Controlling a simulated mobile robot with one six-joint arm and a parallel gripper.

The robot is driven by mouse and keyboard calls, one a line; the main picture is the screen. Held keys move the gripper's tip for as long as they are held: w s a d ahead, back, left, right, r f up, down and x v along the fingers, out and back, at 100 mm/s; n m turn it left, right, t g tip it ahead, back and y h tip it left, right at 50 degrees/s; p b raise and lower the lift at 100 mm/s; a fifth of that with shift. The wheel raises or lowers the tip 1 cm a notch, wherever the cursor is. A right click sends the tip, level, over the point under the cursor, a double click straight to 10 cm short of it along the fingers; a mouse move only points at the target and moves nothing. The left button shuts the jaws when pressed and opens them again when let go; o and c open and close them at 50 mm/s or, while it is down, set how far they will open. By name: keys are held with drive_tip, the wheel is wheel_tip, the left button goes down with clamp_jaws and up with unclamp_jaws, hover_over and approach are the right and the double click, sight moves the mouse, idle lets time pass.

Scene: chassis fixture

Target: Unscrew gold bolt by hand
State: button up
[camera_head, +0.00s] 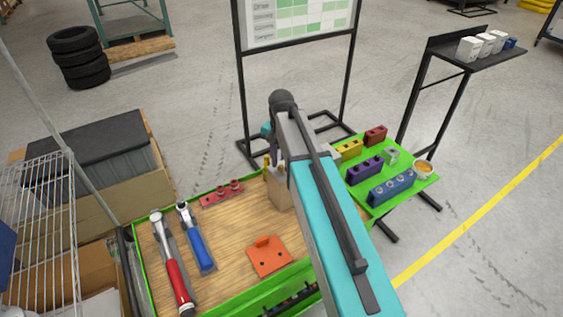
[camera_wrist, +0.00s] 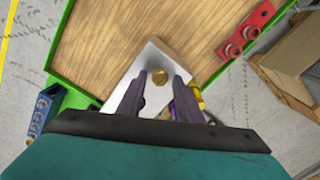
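In the wrist view, a round gold bolt head (camera_wrist: 160,76) sits on a pale grey block (camera_wrist: 150,58). My gripper (camera_wrist: 161,84) is open. Its two purple-grey fingers stand apart on the left and right of the bolt, with a gap on each side; I cannot tell how far above it they are. A second gold piece (camera_wrist: 196,92) shows just outside the right finger. In the head view, the block (camera_head: 281,194) stands on the wooden workbench (camera_head: 225,232) with gold pieces on top. My arm hides part of it and the fingers.
A red ratchet (camera_head: 172,265), a blue-handled ratchet (camera_head: 195,238), a red bolted bar (camera_head: 221,193) and an orange bracket (camera_head: 268,256) lie on the bench. A green side tray (camera_head: 408,190) holds yellow, purple, blue and red blocks. The bench has a raised green rim.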

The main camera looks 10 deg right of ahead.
clamp_jaws()
drive_tip(key=shift+n, duration=0.6)
drive_tip(key=shift+n, duration=0.8)
drive_tip(key=shift+r, duration=0.25)
drive_tip(key=shift+r+p, duration=0.55)
drive_tip(key=shift+r, duration=2.25)
